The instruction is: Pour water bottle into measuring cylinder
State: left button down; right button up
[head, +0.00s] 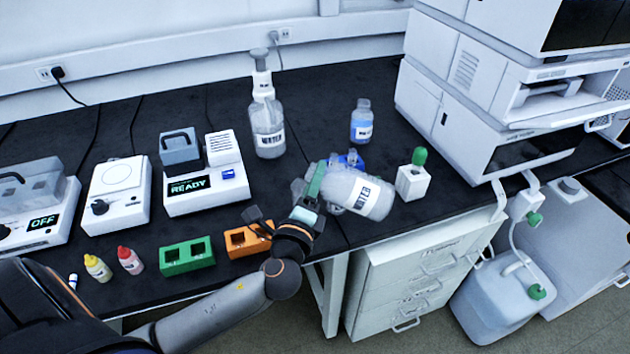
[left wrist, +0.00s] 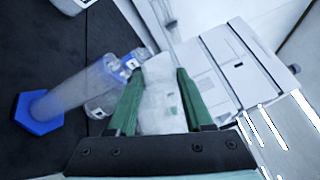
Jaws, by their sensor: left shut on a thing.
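My left gripper (head: 318,182) is shut on a translucent water bottle (head: 368,198) with a WATER label. The bottle is tipped far over, nearly on its side, above the front of the bench. In the left wrist view the green fingers (left wrist: 160,76) clasp the pale bottle (left wrist: 160,108). The measuring cylinder (left wrist: 72,92) is clear with a blue foot, left of the fingers in that view. In the head view the bottle hides most of it; only some blue (head: 352,158) shows behind. I cannot tell whether water flows. My right gripper is not in view.
A white block with a green top (head: 411,180) is at right, near the white instrument stack (head: 470,110). Orange (head: 243,241) and green (head: 187,256) racks lie left.

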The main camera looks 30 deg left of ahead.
pick_arm(q)
jog(key=shift+r, duration=0.15)
jog(key=shift+n+b, duration=0.4)
jog(key=shift+a, duration=0.1)
jog(key=shift+n, duration=0.3)
jog(key=shift+b, duration=0.35)
jog(key=shift+n, duration=0.3)
jog(key=shift+a+r+n+b, duration=0.1)
jog(key=shift+n+b, duration=0.3)
jog(key=shift+n, duration=0.1)
